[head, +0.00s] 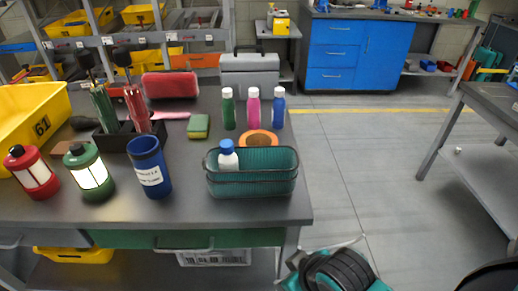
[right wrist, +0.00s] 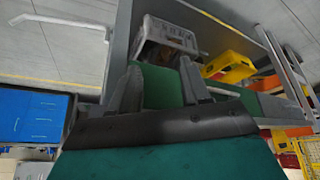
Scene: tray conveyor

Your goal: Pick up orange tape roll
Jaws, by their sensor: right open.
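The orange tape roll (head: 262,138) lies on the grey workbench (head: 190,207), just behind the teal ribbed basket (head: 252,184). The basket's back rim hides its near edge. A white bottle with a blue cap (head: 228,157) stands in the basket at its left end. My right gripper shows in the right wrist view (right wrist: 160,88), its two fingers apart with nothing between them. It is near the bench's front side, away from the tape roll. My left gripper is not in view.
Green, pink and blue bottles (head: 253,108) stand behind the tape roll. A dark blue cup (head: 149,167), two lanterns (head: 88,172) and a sponge (head: 198,127) are to the left. A grey toolbox (head: 249,77) stands behind. The floor right of the bench is mostly clear.

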